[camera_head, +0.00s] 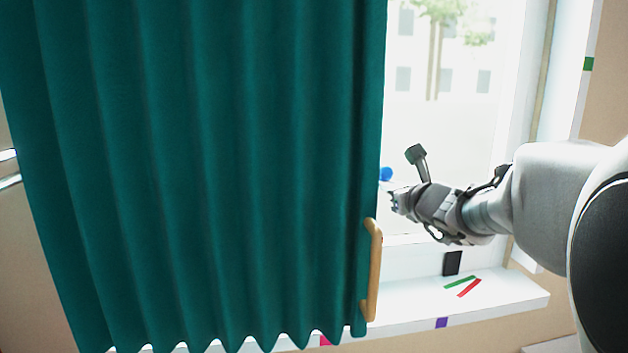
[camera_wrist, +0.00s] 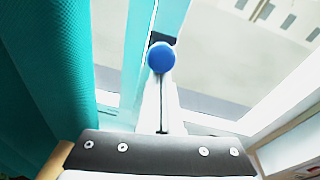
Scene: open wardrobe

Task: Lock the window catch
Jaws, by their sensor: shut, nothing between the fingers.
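A round blue knob (camera_head: 386,173) shows just past the curtain's right edge, in front of the bright window; I take it to be the window catch. In the wrist view the blue knob (camera_wrist: 161,57) appears large, straight beyond my fingertips, with a dark block partly seen behind it. My gripper (camera_head: 394,202) is shut and empty, slightly below and right of the knob in the head view. In the wrist view my gripper (camera_wrist: 162,80) lines up with the knob. I cannot tell whether they touch. The rest of the catch is hidden.
A teal curtain (camera_head: 210,170) covers the left side, close to my gripper. A wooden handle (camera_head: 373,270) stands at its lower right edge. The white sill (camera_head: 500,298) carries green and red strips (camera_head: 463,285). A black block (camera_head: 452,263) is on the lower frame.

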